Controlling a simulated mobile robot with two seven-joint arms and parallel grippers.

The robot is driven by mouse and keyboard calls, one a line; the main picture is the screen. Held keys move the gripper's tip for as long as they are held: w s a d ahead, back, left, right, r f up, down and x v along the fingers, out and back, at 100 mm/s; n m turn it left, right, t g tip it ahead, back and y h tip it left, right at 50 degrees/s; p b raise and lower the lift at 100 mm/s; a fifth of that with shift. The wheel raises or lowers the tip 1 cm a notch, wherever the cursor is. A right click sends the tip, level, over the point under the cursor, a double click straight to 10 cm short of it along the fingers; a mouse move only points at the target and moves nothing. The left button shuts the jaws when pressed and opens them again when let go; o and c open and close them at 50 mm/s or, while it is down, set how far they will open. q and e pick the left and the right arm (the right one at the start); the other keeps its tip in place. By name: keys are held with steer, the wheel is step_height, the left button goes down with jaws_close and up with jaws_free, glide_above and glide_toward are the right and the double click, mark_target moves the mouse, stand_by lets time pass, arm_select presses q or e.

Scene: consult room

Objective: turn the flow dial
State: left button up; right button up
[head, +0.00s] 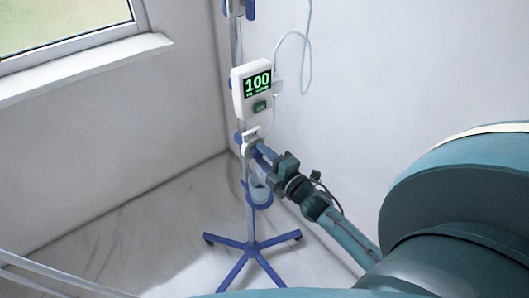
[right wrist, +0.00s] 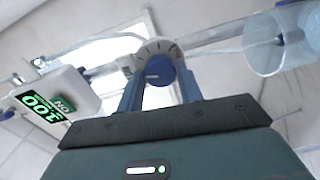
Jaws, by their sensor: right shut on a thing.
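The flow dial is a round blue knob (right wrist: 160,70) on a white plate with dark tick marks (right wrist: 153,48) in the right wrist view. In the head view its white housing (head: 250,134) sits on the pole below the white pump box (head: 252,90), whose screen reads 100 in green. My right gripper (head: 261,151) reaches the dial from the lower right. In the right wrist view its two blue fingers (right wrist: 160,84) stand on either side of the knob and are shut on it. My left gripper is not in view.
The stand has a blue legged base (head: 251,250) on the floor. A clear cup in a blue ring (head: 259,196) hangs below the dial, close to my right gripper. A clear tube (head: 307,60) loops beside the pump. Walls and a window (head: 60,25) lie behind.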

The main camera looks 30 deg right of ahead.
steer(key=m+p, duration=0.1)
steer(key=m, duration=0.1)
steer(key=shift+r+m, duration=0.1)
steer(key=shift+m, duration=0.3)
steer(key=m+p, duration=0.2)
steer(key=m, duration=0.2)
steer(key=shift+m, duration=0.3)
steer(key=shift+m+p, duration=0.65)
steer(key=shift+m, duration=0.25)
steer(key=m+p, duration=0.1)
steer(key=m, duration=0.1)
steer(key=shift+m, duration=0.3)
steer(key=m, duration=0.3)
steer(key=shift+p, duration=0.35)
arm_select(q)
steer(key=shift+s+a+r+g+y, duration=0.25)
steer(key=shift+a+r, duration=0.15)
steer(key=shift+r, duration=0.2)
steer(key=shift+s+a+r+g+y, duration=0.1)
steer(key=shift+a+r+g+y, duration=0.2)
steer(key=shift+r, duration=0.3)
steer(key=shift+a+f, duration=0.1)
arm_select(e)
steer(key=shift+m, duration=0.3)
